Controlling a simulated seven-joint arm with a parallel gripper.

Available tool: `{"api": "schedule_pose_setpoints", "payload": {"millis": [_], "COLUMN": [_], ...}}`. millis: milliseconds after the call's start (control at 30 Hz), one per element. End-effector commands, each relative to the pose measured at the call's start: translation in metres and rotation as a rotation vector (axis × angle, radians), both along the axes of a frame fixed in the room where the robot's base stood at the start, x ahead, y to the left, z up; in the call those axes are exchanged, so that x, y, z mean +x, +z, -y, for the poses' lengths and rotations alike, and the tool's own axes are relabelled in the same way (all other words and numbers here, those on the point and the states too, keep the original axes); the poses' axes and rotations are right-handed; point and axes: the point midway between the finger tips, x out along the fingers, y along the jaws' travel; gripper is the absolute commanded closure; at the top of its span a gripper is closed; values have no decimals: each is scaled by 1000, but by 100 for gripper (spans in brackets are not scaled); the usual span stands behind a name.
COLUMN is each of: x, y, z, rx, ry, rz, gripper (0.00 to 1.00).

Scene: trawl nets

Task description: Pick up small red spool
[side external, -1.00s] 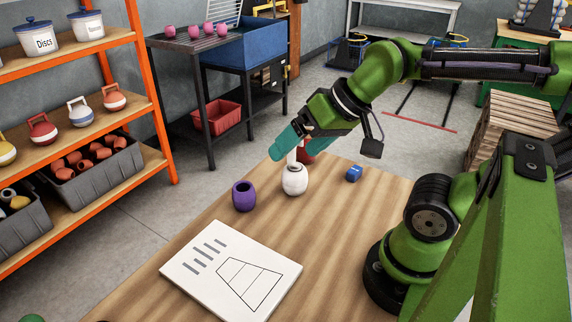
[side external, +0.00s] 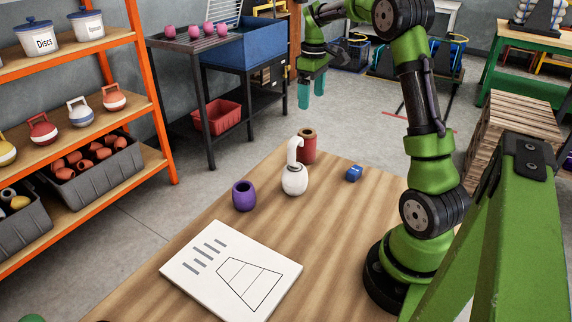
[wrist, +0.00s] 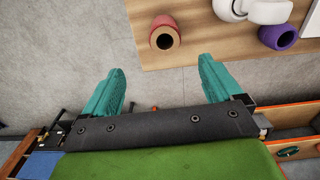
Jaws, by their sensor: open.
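A small red spool (side external: 307,145) with a brownish top stands upright near the far edge of the wooden table (side external: 345,230), behind a white bottle with a bent neck (side external: 294,178). The wrist view shows the spool (wrist: 165,35) from above, with a dark hole in its top, near the table edge. My gripper (side external: 311,94) has teal fingers pointing down, apart and empty. It is raised, with the spool below it in the side view. In the wrist view, the spool lies ahead of the open fingers (wrist: 160,80).
The white bottle stands close to the spool. Open floor lies beyond the table edge.

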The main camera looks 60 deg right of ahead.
Motion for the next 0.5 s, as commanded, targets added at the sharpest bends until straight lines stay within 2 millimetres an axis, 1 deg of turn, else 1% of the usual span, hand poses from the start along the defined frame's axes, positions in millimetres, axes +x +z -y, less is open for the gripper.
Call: {"api": "schedule_pose_setpoints", "payload": {"millis": [33,100,267,367,500], "x": [4,3,1,1,1], "y": [7,15,9,-5,-36], "z": [2,2,-2,-3,-3], "rx": [-6,-6,10,11,12], "ry": [57,123,195,198,199], "rz": [1,-3,-15,-16,-17], "gripper": [8,8,8,8,8]}}
